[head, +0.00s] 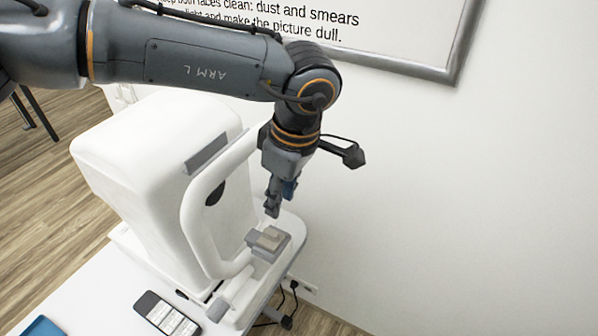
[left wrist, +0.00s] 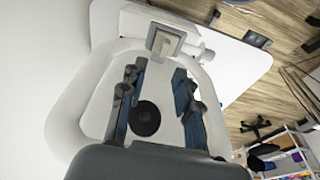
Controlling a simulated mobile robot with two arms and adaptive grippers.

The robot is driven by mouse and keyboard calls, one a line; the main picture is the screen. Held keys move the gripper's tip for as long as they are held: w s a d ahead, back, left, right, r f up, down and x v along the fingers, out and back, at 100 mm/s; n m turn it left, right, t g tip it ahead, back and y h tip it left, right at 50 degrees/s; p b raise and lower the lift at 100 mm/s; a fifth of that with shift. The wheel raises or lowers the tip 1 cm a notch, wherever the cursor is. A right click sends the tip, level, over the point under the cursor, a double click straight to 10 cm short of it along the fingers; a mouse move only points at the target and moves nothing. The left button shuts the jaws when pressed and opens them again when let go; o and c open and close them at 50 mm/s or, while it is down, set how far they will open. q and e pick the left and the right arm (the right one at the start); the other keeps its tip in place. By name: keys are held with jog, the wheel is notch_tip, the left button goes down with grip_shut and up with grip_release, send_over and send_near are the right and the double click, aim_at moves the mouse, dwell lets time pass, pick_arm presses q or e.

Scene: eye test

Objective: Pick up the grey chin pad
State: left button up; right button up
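The chin pad (head: 269,238) is a small light grey block on the darker grey chin rest (head: 281,247) of the white eye-test instrument (head: 155,150). In the left wrist view the pad (left wrist: 166,43) shows near the top, inside the grey square of its rest. My left gripper (head: 272,208) points down just above the pad in the head view, apart from it. In the left wrist view its two fingers (left wrist: 160,72) are spread, with nothing between them, and the pad lies beyond their tips. My right gripper is in neither view.
The instrument's white looped head frame (head: 190,215) rises beside my left gripper. A phone (head: 166,314) lies on the white table (head: 105,290), with a blue item (head: 42,327) at its near left. A framed poster (head: 440,50) hangs on the wall behind. Space right of the gripper is clear.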

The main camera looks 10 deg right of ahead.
aim_at(271, 233)
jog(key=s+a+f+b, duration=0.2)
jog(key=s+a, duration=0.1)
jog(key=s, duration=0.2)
pick_arm(q)
jog(key=f+b, duration=0.1)
jog(key=f, duration=0.1)
jog(key=a+f+b, duration=0.1)
jog(key=f, duration=0.2)
jog(key=a+f+b, duration=0.1)
jog(key=f+b, duration=0.1)
jog(key=f, duration=0.1)
jog(key=shift+f, duration=0.2)
jog(key=shift+w+f+b, duration=0.1)
jog(key=shift+f+b, duration=0.2)
jog(key=shift+f, duration=0.05)
jog(key=shift+w+a+f, duration=0.1)
jog(key=shift+f, duration=0.15)
jog(key=shift+r, duration=0.1)
jog(key=shift+c, duration=0.4)
grip_shut()
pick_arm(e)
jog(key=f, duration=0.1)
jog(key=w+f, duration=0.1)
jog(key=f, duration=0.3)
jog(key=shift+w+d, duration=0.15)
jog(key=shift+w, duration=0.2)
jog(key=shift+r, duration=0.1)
